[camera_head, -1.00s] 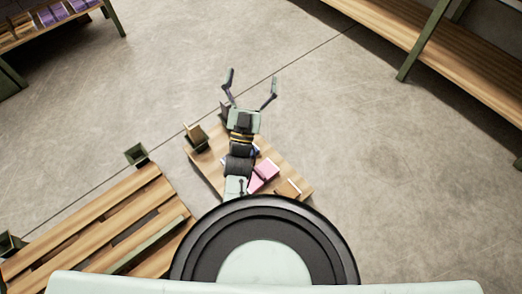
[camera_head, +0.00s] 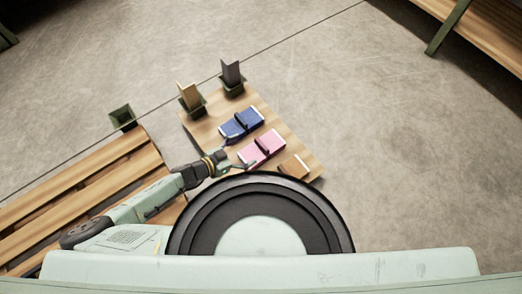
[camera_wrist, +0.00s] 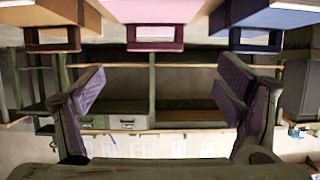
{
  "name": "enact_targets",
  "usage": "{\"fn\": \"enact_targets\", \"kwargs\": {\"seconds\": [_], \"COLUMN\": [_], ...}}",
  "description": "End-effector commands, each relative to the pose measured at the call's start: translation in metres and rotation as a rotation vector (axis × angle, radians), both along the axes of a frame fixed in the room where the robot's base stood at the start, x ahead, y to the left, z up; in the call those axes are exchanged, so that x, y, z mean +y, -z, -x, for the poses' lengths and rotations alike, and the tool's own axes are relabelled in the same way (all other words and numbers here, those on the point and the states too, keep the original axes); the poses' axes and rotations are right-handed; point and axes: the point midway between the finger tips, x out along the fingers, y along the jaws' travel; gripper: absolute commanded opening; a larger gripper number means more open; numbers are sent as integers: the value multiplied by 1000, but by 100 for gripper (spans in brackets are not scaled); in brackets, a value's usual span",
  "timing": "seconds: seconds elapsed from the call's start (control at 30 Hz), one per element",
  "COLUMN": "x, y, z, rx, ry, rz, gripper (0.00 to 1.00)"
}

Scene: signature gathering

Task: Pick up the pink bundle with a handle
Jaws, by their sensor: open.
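The pink bundle (camera_head: 262,148) lies on a small wooden table, between a blue bundle (camera_head: 241,123) and an orange-brown bundle (camera_head: 294,166). A dark handle runs across it. In the wrist view the pink bundle (camera_wrist: 156,10) is at the top middle, with its handle loop facing me. My gripper (camera_head: 240,153) is at the left edge of the table, just left of the pink bundle. In the wrist view my gripper (camera_wrist: 160,82) is open, its purple-padded fingers wide apart and nothing between them. The pink bundle is outside the fingers.
The wooden table (camera_head: 205,128) also bears a tan upright piece (camera_head: 190,96) and a dark upright piece (camera_head: 231,73) in holders. A slatted wooden bench (camera_head: 75,195) is at the left, under my arm. A shelf (camera_head: 490,40) stands at the upper right. The floor between is clear.

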Motion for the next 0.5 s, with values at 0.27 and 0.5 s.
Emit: {"fn": "enact_targets", "kwargs": {"seconds": [0.27,0.5], "x": [-30,-50], "y": [15,26], "z": [-21,-31], "rx": [-1,-2], "ry": [0,1], "rz": [3,5], "gripper": [86,86]}}
